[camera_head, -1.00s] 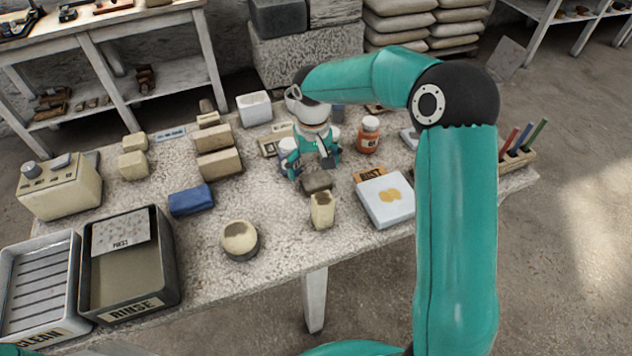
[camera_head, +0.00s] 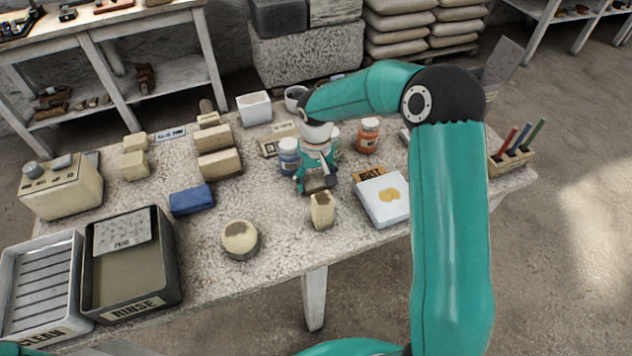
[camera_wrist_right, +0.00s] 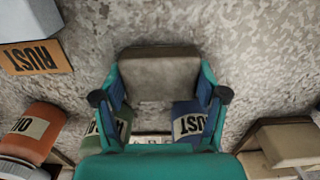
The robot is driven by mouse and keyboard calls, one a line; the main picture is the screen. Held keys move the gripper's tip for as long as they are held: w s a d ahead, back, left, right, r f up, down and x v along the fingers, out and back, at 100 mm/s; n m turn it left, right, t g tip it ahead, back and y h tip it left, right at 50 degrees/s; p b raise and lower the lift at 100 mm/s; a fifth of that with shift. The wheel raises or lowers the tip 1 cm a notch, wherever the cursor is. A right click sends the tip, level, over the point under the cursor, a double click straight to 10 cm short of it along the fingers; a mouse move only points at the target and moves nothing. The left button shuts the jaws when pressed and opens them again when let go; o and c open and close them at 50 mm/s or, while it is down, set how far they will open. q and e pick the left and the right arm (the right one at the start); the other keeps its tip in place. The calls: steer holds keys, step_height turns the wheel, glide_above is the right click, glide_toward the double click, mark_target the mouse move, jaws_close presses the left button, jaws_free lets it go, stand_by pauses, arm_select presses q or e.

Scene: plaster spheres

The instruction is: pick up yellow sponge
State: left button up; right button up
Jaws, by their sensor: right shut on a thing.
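My right gripper (camera_head: 317,178) is shut on a brownish block (camera_wrist_right: 160,75), which sits between its two teal fingers in the right wrist view. The block looks dull and shadowed, so I cannot tell its true colour, or whether it touches the table. My left gripper is not in view.
A blue jar (camera_head: 289,158) and an orange jar (camera_head: 368,134) stand close behind my gripper. A rinse tray (camera_head: 140,304) and a clean tray (camera_head: 42,331) are at left. Bare table surrounds the round thing.

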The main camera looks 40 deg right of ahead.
mark_target(315, 178)
steer(key=shift+r, duration=0.1)
steer(key=shift+c, duration=0.3)
step_height(315, 178, up, 20)
stand_by(0.4)
steer(key=shift+o, duration=0.9)
steer(key=c, duration=0.4)
steer(key=shift+o, duration=0.2)
